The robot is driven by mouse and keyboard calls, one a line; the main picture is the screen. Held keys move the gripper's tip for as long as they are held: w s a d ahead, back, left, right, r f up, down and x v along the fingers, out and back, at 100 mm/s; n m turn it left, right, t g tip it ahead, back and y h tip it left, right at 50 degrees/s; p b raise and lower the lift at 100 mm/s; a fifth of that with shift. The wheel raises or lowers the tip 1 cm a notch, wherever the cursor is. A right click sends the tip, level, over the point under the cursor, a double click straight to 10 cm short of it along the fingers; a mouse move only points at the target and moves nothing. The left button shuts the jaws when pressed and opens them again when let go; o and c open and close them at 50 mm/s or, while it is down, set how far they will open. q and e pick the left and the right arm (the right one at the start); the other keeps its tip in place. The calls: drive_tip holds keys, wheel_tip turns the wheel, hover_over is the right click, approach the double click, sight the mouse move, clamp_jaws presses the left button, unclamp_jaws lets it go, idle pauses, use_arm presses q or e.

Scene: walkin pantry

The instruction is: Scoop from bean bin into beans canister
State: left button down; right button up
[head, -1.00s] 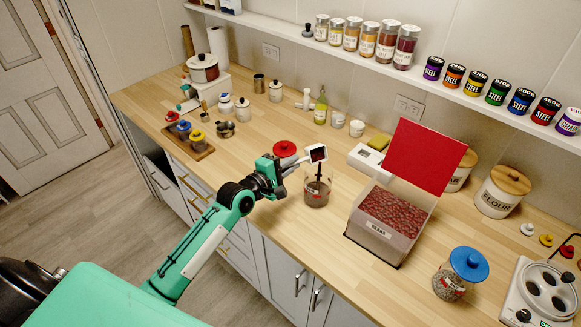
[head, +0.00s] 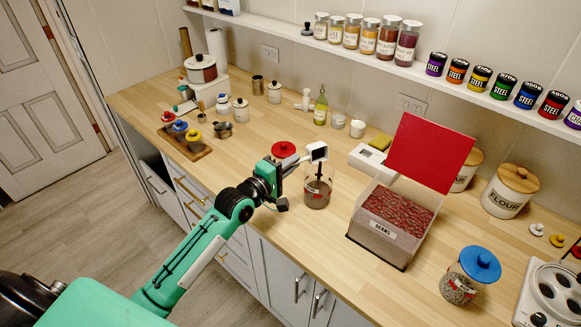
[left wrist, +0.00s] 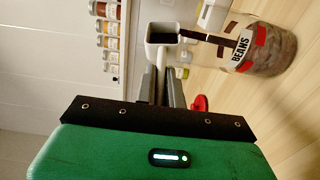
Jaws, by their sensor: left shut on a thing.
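The bean bin (head: 392,243) is a clear box labelled BEANS, full of dark red beans (head: 398,208), with its red lid (head: 432,150) raised. The clear beans canister (head: 317,196) stands left of it, open, with brown-red contents at the bottom. It also shows in the left wrist view (left wrist: 262,46), with its BEANS label. My left gripper (head: 285,172) is shut on a white scoop (head: 317,151), held tilted above the canister's mouth. The scoop also shows in the left wrist view (left wrist: 160,50). A dark strip, seemingly beans, runs from it into the canister. My right gripper is out of view.
A red round lid (head: 284,149) lies behind the canister. A blue-lidded jar (head: 468,275) stands right of the bin. A white scale-like box (head: 367,157) is behind. Counter in front of the canister is clear.

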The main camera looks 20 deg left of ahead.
use_arm(q)
drive_tip(key=shift+s+d+f+m+b, duration=0.1)
drive_tip(key=shift+f+m+b, duration=0.15)
drive_tip(key=shift+m+b, duration=0.6)
drive_tip(key=shift+s+d+m+t+h+b, duration=0.2)
drive_tip(key=shift+m+t+h+b, duration=0.25)
drive_tip(key=shift+m+b, duration=0.8)
drive_tip(key=shift+s+d+m+t+h+b, duration=0.15)
drive_tip(key=shift+m+t+h+b, duration=0.3)
drive_tip(key=shift+m+b, duration=0.75)
drive_tip(key=shift+m, duration=0.3)
drive_tip(key=shift+r, duration=0.1)
wheel_tip(320, 180, up, 4)
drive_tip(key=p, duration=0.4)
